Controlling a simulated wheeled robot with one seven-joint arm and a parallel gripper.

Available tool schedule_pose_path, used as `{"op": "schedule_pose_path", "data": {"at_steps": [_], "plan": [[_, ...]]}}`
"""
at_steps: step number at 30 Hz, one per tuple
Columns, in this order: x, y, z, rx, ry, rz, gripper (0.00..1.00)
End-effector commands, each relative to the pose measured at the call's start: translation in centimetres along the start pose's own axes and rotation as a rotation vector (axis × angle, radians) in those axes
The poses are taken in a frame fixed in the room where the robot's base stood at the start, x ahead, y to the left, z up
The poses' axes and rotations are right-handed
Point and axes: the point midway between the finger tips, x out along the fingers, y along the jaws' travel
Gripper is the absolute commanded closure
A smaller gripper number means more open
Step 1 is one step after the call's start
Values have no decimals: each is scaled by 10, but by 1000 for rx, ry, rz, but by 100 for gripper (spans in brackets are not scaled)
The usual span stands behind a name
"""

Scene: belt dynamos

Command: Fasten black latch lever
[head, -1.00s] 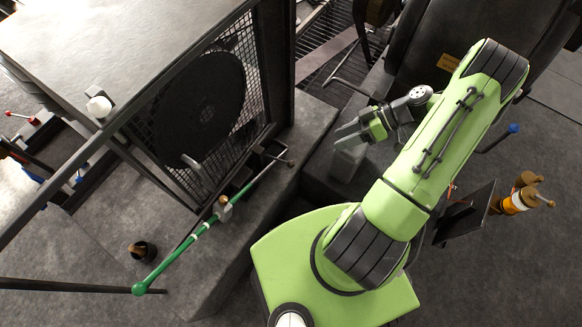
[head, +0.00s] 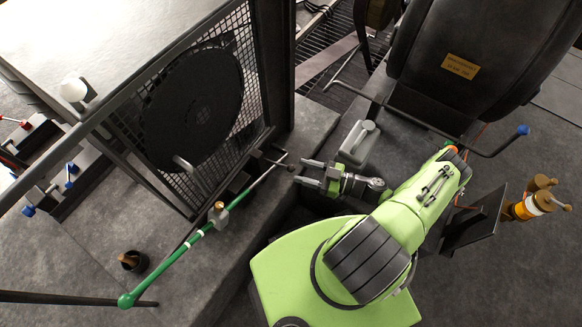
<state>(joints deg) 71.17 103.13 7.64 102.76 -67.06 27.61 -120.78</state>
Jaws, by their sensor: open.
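A short dark lever with a small round knob (head: 291,168), which looks like the black latch lever, sticks out at the lower right corner of the mesh guard (head: 245,65). My gripper (head: 301,171) points left, with its two fingers spread and nothing visible between them. The fingertips are just right of the knob, which lines up with the gap. I cannot tell from this view whether they touch it or differ in height. The lever's inner end is dark against the guard frame, so its latch seat is not clear.
A long green rod (head: 170,258) runs diagonally along the plinth to near the lever. A grey canister (head: 358,143) stands close behind my gripper. A blue-tipped bar (head: 460,145) and a black housing (head: 470,50) are at upper right. A dark cup (head: 132,261) sits at lower left.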

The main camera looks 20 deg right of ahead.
Motion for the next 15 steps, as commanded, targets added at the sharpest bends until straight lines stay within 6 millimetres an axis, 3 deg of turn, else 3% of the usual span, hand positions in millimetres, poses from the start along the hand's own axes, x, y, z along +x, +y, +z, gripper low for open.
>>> {"op": "schedule_pose_path", "data": {"at_steps": [6, 15], "plan": [[40, 0, 1, 1, 1, -2, 51], [47, 0, 0, 0, 0, 0, 51]]}}
